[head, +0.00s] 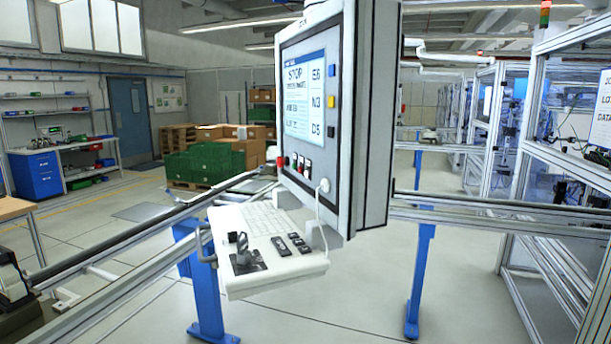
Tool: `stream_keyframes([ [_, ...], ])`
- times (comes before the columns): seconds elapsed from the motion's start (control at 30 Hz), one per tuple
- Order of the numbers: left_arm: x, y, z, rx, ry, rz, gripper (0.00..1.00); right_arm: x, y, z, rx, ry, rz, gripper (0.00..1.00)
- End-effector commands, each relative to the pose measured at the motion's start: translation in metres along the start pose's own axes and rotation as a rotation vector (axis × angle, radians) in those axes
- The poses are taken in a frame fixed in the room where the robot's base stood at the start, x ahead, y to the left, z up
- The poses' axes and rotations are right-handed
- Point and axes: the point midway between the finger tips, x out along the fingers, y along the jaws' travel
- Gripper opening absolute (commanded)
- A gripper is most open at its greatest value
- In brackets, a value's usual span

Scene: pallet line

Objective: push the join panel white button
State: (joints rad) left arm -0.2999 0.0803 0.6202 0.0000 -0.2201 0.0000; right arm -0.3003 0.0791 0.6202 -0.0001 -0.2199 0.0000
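A grey control panel (345,120) hangs in the middle of the head view, turned at an angle to me. Its lit screen (304,95) shows STOP at the top. Below the screen is a row of small buttons (300,164), with a red one (280,162) at the left end. Pale and dark caps show in this row, but they are too small to tell which is the white button. A round white part (325,185) with a cable sits at the panel's lower right corner. Neither of my grippers is in view.
A white keyboard shelf (275,265) with a joystick juts out under the panel. Metal rails (130,235) on blue posts (203,290) run on both sides. Green crates (205,165) stand behind. Framed glass cells (560,130) stand at the right.

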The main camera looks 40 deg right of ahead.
Motion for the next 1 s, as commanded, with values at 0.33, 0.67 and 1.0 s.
stream_keyframes([
  [0.33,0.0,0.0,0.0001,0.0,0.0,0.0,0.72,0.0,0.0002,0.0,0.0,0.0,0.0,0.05],
  [0.67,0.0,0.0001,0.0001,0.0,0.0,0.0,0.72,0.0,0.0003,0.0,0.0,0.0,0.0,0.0],
  [1.0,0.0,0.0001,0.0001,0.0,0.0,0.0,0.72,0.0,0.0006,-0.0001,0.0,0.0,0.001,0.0],
])
